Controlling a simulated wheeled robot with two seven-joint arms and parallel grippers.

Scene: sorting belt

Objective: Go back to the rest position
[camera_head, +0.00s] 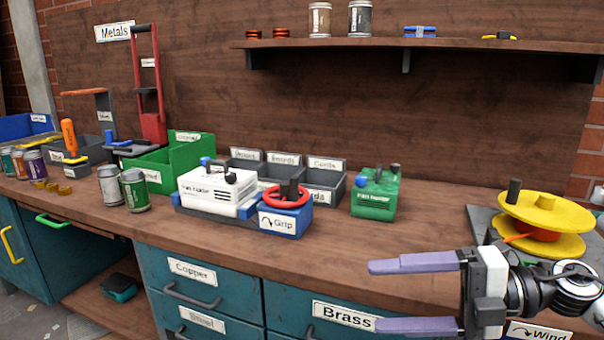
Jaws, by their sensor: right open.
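My right gripper (412,294) is at the lower right, in front of the workbench edge and over the drawer labelled Brass. Its two purple fingers are wide apart with nothing between them. My left gripper is not in view. On the wooden workbench (420,232) stand a white machine (210,190) joined to a blue base with a red handwheel (287,197) and a Grip label. A green box-shaped device (376,195) stands to the right of it. The gripper is apart from all of these.
A yellow spool (545,212) on a grey plate stands at the right, close behind my right wrist. Cans (135,190), a green bin (185,154) and grey bins (328,185) line the left and middle. A shelf (430,43) hangs above. The bench between the green device and spool is clear.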

